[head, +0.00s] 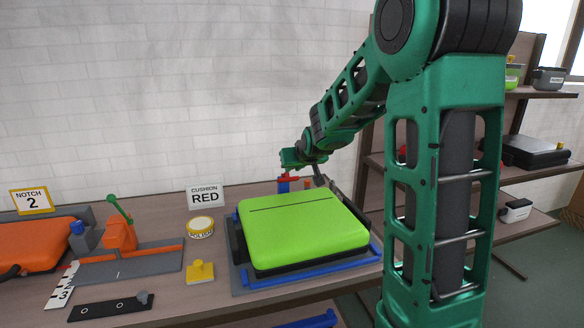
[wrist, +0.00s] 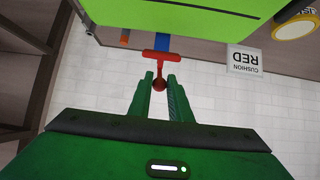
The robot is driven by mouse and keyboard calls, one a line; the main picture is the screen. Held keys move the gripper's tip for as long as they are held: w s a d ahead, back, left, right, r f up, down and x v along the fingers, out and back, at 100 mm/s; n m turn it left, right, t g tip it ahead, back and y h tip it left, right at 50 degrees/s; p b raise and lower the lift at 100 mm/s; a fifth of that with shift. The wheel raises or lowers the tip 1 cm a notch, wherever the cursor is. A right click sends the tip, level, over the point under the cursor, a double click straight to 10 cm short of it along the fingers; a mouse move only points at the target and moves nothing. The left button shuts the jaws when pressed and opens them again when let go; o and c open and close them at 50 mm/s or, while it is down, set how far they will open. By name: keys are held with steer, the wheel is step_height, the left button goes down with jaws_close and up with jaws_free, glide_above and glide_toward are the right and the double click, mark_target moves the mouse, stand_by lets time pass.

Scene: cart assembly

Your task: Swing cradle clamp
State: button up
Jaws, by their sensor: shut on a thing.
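A lime-green case (head: 300,232) lies in a cradle (head: 243,287) with a grey base and blue edge bars. Behind the case stands the clamp's red T-shaped handle (wrist: 161,56), with a blue bar (wrist: 163,36) at it in the wrist view. The red handle also shows small at the back of the cradle in the head view (head: 283,186). My gripper (wrist: 160,82) is shut on the ball-like lower end of the handle. In the head view my gripper (head: 290,166) is just above the red part, behind the case. Its fingertips are too small to make out there.
A "CUSHION RED" sign (head: 205,197), a round yellow tin (head: 201,227) and a yellow block (head: 200,271) stand left of the cradle. Further left are an orange fixture with a green lever (head: 120,235) and an orange case (head: 38,247). Shelves (head: 520,172) stand at right.

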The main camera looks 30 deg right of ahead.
steer(key=shift+f, duration=0.1)
steer(key=shift+s+a+f, duration=0.1)
steer(key=shift+s+f, duration=0.25)
steer(key=shift+f, duration=0.3)
steer(key=shift+s+a+f, duration=0.15)
steer(key=shift+s+f, duration=0.25)
steer(key=shift+f, duration=0.2)
steer(key=shift+s+a+f, duration=0.1)
steer(key=shift+s+f, duration=0.25)
steer(key=shift+f, duration=0.3)
steer(key=shift+s+a+f, duration=0.1)
steer(key=shift+s+f, duration=0.15)
steer(key=shift+f, duration=0.85)
steer(key=shift+s+a+f, duration=0.1)
steer(key=shift+s+f, duration=0.15)
steer(key=shift+f, duration=0.8)
steer(key=o, duration=0.9)
steer(key=shift+d, duration=0.1)
